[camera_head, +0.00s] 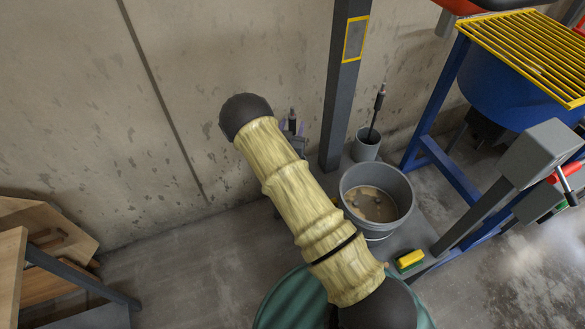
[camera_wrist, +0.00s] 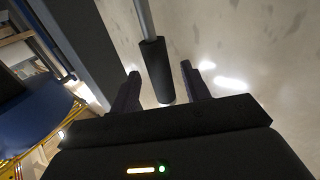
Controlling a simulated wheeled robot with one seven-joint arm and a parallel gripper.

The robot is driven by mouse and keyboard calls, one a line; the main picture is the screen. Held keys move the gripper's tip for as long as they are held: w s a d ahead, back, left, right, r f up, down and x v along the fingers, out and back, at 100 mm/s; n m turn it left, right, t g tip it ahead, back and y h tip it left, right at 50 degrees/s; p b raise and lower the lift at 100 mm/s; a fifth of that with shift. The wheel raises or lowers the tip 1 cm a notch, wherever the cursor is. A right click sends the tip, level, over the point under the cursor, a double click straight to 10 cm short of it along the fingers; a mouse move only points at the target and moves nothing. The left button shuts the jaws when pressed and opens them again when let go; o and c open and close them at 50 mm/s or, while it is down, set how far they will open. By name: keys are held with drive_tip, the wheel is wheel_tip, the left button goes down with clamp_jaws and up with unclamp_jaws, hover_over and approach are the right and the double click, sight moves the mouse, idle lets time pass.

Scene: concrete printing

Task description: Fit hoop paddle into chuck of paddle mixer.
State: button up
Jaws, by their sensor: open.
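My gripper (camera_wrist: 165,88) is open in the wrist view. Its two dark fingers stand on either side of a dark cylindrical sleeve on a grey rod (camera_wrist: 157,70), with gaps showing; I cannot tell whether it is the hoop paddle. In the head view a dark upright handle (camera_head: 292,121) shows beside my gripper (camera_head: 296,131), mostly hidden behind my yellow-sleeved arm. Another dark-gripped tool (camera_head: 379,98) stands in a small grey pot (camera_head: 366,147). No paddle hoop is clearly visible. A red and dark machine part (camera_head: 468,6) is cut off at the top; no chuck is recognisable.
A grey bucket (camera_head: 402,196) holds murky liquid. A yellow-green sponge (camera_head: 410,259) lies beside it. A grey post (camera_head: 345,85) stands near the wall. A blue mixer with a yellow grate (camera_head: 525,50) fills the right. Wooden boards (camera_head: 45,230) lie left.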

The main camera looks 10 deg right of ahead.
drive_tip(key=shift+w+d, duration=0.25)
drive_tip(key=shift+w, duration=0.45)
drive_tip(key=shift+r, duration=0.1)
clamp_jaws()
